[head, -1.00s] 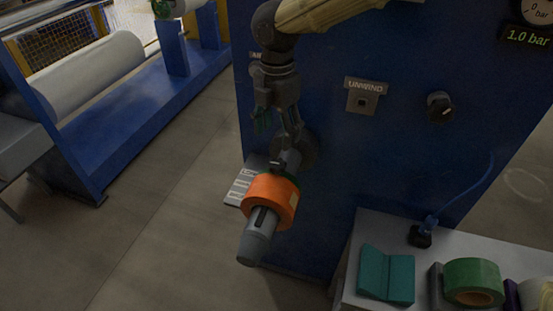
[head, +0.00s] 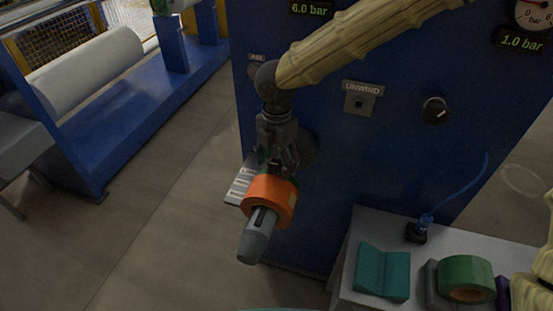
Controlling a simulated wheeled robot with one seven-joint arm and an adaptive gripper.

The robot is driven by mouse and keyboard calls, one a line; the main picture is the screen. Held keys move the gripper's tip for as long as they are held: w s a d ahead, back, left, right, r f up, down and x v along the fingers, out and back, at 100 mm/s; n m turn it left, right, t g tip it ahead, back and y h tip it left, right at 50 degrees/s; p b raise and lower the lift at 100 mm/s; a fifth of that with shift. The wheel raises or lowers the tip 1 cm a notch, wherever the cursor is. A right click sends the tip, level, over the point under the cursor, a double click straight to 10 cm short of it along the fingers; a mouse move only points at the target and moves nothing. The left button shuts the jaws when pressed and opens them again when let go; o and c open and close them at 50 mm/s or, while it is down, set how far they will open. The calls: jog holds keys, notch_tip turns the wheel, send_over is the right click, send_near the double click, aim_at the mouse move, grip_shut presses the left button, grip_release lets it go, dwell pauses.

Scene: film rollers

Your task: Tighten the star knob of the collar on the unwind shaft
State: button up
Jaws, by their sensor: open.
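The unwind shaft (head: 255,240) is a grey cylinder with a tapered end, sticking out from the blue machine panel toward me. An orange collar or roll (head: 268,201) sits around it, with a thin green edge behind. My gripper (head: 279,168) is open and points down at the shaft just behind the orange ring. Its fingers hide that part of the shaft. I cannot make out the star knob; it may be behind the fingers. Whether the fingers touch anything is not clear.
The blue panel (head: 400,175) carries an UNWIND plate (head: 361,98), a black knob (head: 435,110) and gauges. At lower right a grey table (head: 345,291) bears a teal block (head: 383,272) and a green tape roll (head: 466,279).

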jog(key=shift+c, duration=0.4)
jog(key=c, duration=0.9)
jog(key=shift+c, duration=0.2)
jog(key=m, duration=0.4)
jog(key=shift+m, duration=0.3)
jog(key=m, duration=0.4)
jog(key=shift+m, duration=0.3)
jog(key=m, duration=0.4)
jog(key=shift+r+m+p, duration=0.1)
jog(key=shift+m+p, duration=0.2)
jog(key=shift+p, duration=0.1)
jog(key=shift+m, duration=2.1)
